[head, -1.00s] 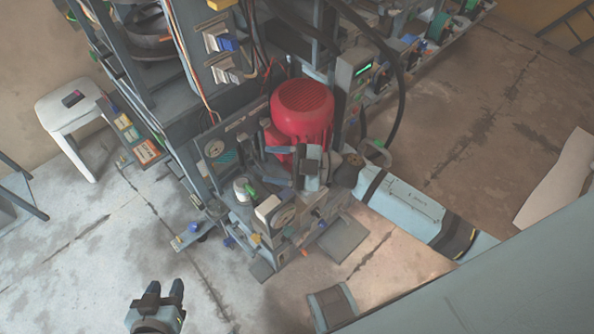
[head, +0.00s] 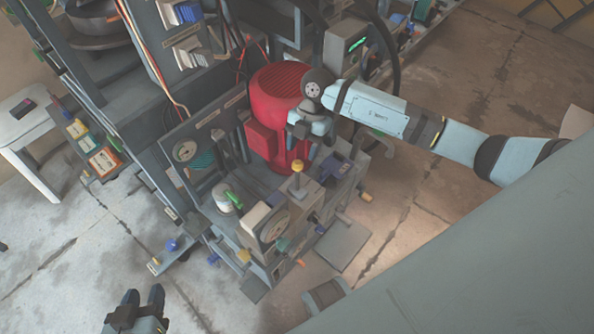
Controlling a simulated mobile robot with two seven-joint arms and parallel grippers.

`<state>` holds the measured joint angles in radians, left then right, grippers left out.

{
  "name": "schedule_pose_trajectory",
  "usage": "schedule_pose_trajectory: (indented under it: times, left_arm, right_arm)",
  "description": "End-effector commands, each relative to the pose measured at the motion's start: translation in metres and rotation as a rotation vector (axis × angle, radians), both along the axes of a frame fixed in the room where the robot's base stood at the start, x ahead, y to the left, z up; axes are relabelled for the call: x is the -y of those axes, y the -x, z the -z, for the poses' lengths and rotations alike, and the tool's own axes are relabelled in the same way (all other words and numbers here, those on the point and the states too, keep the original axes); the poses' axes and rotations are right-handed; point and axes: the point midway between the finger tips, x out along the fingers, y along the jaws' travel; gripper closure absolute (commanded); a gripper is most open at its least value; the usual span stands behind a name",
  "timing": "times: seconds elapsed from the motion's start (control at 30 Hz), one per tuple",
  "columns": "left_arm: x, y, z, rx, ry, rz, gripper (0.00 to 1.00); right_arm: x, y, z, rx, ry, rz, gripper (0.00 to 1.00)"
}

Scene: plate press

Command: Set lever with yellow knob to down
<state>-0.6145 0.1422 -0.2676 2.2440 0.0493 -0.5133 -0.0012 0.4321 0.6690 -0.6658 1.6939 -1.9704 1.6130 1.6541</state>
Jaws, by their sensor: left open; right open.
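A yellow knob (head: 297,167) tops a short, pale lever that stands roughly upright on a grey box at the front of the machine. My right gripper (head: 308,140) is open, just above and behind the knob in the head view, in front of the red motor. It looks apart from the knob and holds nothing visible. My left gripper (head: 143,294) is open and empty over the floor at the lower left, well away from the lever.
The red motor (head: 281,100) stands behind the lever. A round gauge (head: 274,226) and a green-handled part (head: 234,202) are on its left. A blue-topped block (head: 337,167) is on its right. Clear floor (head: 70,270) lies at the lower left.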

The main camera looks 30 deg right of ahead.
Motion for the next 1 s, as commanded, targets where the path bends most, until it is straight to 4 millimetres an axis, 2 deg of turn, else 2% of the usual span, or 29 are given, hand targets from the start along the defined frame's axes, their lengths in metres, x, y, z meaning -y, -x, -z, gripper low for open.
schedule_pose_trajectory:
  times: [0.03,0.1,0.3,0.5,0.77,0.8,1.0]
  left_arm:
    - [0.0,0.0,0.003,0.003,0.003,0.001,0.57]
    - [0.001,0.0,0.003,0.008,0.007,0.001,0.57]
    - [0.004,-0.002,0.0,0.03,0.024,0.004,0.57]
    - [0.007,-0.006,-0.009,0.067,0.044,0.007,0.57]
    - [0.008,-0.008,-0.015,0.08,0.047,0.01,0.57]
    - [0.008,-0.008,-0.015,0.081,0.047,0.011,0.57]
    - [0.008,-0.009,-0.015,0.083,0.042,0.014,0.57]
  right_arm:
    - [-0.004,0.003,0.014,-0.003,-0.001,-0.001,0.46]
    - [-0.009,0.006,0.027,-0.002,-0.003,0.0,0.46]
    - [-0.02,0.012,0.056,0.0,-0.002,0.0,0.46]
    - [-0.024,0.014,0.068,-0.001,-0.002,-0.001,0.46]
    - [-0.025,0.015,0.069,0.001,-0.002,-0.001,0.46]
    - [-0.025,0.015,0.069,0.001,-0.002,-0.001,0.49]
    - [-0.025,0.014,0.068,0.001,-0.002,-0.001,0.95]
